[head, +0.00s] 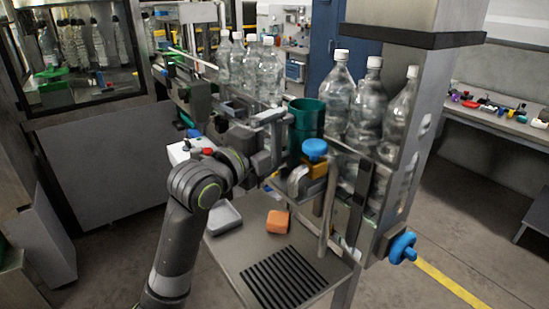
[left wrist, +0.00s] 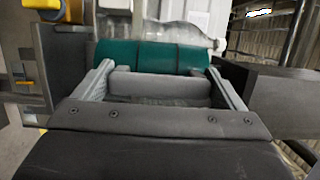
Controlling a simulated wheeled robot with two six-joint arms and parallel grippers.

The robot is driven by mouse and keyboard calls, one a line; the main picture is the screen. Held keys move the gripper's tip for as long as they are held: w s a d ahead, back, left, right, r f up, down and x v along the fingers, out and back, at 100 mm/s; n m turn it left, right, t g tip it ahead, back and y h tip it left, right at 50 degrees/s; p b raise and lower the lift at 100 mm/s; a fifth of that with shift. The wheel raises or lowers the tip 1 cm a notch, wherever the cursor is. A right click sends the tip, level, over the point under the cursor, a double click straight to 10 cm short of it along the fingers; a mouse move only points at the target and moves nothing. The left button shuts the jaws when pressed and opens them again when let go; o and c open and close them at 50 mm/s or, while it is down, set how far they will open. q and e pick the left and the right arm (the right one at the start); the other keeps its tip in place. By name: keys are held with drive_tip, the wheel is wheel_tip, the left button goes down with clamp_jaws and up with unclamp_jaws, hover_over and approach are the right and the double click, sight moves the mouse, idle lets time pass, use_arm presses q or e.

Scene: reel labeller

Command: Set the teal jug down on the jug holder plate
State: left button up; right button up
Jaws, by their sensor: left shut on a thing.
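The teal jug (head: 306,116) is upright in the middle of the head view, beside the labeller's metal frame. My left gripper (head: 278,133) reaches it from the left and is shut on it. In the left wrist view, the jug (left wrist: 150,55) lies across the far end of my left gripper's two fingers (left wrist: 158,75). The jug's lower part is hidden behind the gripper and a blue knob. I cannot clearly make out the jug holder plate, nor whether the jug touches anything beneath it. My right gripper is not in view.
A blue knob (head: 314,149) with a yellow block (head: 316,168) stands just in front of the jug. Clear bottles (head: 337,95) stand close behind and to the right. Below, a grey table (head: 235,250) holds an orange block (head: 278,221), a grey tray (head: 223,217) and a black slatted grate (head: 283,278).

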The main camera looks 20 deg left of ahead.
use_arm(q)
wheel_tip(320, 180, down, 4)
drive_tip(key=shift+r, duration=0.1)
drive_tip(key=shift+s+f, duration=0.1)
drive_tip(key=shift+f, duration=0.15)
drive_tip(key=shift+c, duration=1.2)
drive_tip(key=shift+s+f, duration=0.1)
drive_tip(key=shift+f, duration=0.05)
drive_tip(key=shift+c, duration=0.7)
drive_tip(key=o, duration=1.4)
drive_tip(key=shift+a+f, duration=0.1)
drive_tip(key=shift+s, duration=0.55)
drive_tip(key=p, duration=0.3)
approach(275, 163)
drive_tip(key=a, duration=0.1)
drive_tip(key=shift+s+a, duration=0.1)
drive_tip(key=shift+s, duration=0.25)
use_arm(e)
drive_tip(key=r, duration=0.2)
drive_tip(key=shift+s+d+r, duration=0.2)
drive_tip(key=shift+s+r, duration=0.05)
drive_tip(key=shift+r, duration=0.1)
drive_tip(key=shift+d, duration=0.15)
